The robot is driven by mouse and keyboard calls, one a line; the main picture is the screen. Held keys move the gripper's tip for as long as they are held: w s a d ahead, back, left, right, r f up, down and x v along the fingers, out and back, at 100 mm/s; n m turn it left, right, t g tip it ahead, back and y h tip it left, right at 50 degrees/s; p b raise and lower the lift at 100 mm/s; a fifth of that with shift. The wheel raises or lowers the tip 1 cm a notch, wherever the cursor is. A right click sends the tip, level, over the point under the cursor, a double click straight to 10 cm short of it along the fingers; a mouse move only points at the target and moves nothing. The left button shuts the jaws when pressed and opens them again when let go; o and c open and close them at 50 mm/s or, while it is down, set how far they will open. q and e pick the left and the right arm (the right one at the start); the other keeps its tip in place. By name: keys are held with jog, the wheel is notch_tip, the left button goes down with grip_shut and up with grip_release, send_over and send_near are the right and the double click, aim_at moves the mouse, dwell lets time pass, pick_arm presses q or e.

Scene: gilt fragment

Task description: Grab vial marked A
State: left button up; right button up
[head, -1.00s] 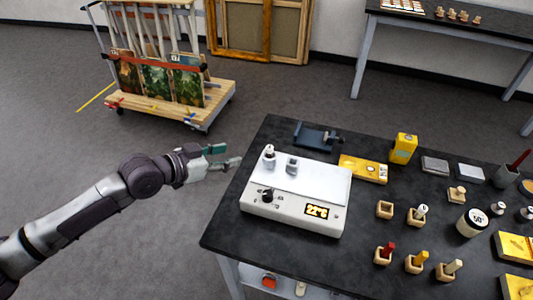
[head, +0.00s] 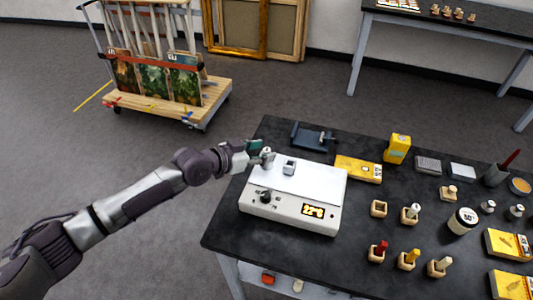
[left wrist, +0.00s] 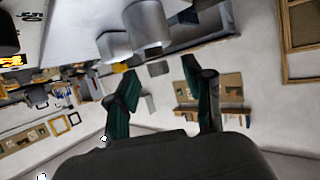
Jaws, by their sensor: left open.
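My left gripper (head: 260,153) is open at the far left corner of the white hotplate (head: 300,208). A small grey-white vial (head: 267,159) stands on that corner, at the fingertips. A second small grey container (head: 289,167) stands just to its right on the plate. In the left wrist view the open fingers (left wrist: 162,68) show with nothing held, and two grey cylinders, one nearer (left wrist: 148,24) and one beside it (left wrist: 113,46), appear beyond the tips. No letter A is readable on either. My right gripper is not in view.
A dark blue stand (head: 313,137) lies behind the hotplate. A yellow box (head: 397,149) and a yellow tray (head: 358,169) are to the right. Several wooden holders, one with a red-topped piece (head: 378,251), fill the right of the black table (head: 335,262).

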pick_arm(q)
jog(key=shift+x, duration=1.25)
jog(key=shift+s+a, duration=0.1)
jog(key=shift+c, duration=1.4)
grip_shut()
jog(key=shift+r, duration=0.15)
